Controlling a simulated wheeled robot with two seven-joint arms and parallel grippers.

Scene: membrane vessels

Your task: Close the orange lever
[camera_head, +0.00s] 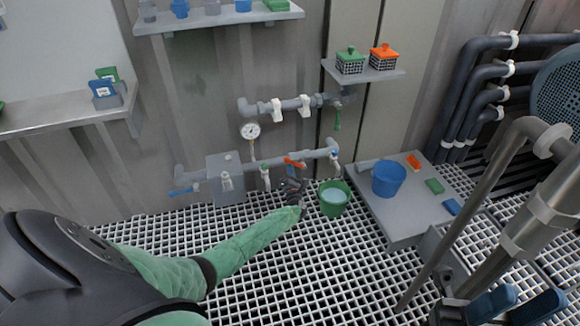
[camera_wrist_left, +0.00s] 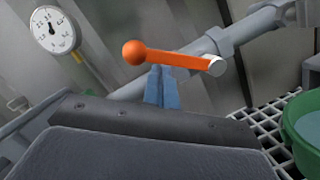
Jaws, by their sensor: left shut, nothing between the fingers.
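The orange lever (camera_head: 294,162) sits on the lower grey pipe against the wall, in the middle of the head view. In the left wrist view the orange lever (camera_wrist_left: 175,57) lies nearly level across the picture, its ball end at the left and a white pivot at the right. My left gripper (camera_head: 292,188) is just below the lever in the head view. In the wrist view its blue fingers (camera_wrist_left: 160,86) are shut and empty, with their tips right at the lever's underside. I cannot tell whether they touch it. My right gripper is not in view.
A pressure gauge (camera_head: 250,131) stands left of the lever. A blue lever (camera_head: 184,191) and a green-handled tap (camera_head: 265,177) are on the same pipework. A green bucket (camera_head: 334,198) stands to the right, beside a grey platform (camera_head: 400,225) with a blue bucket (camera_head: 388,179).

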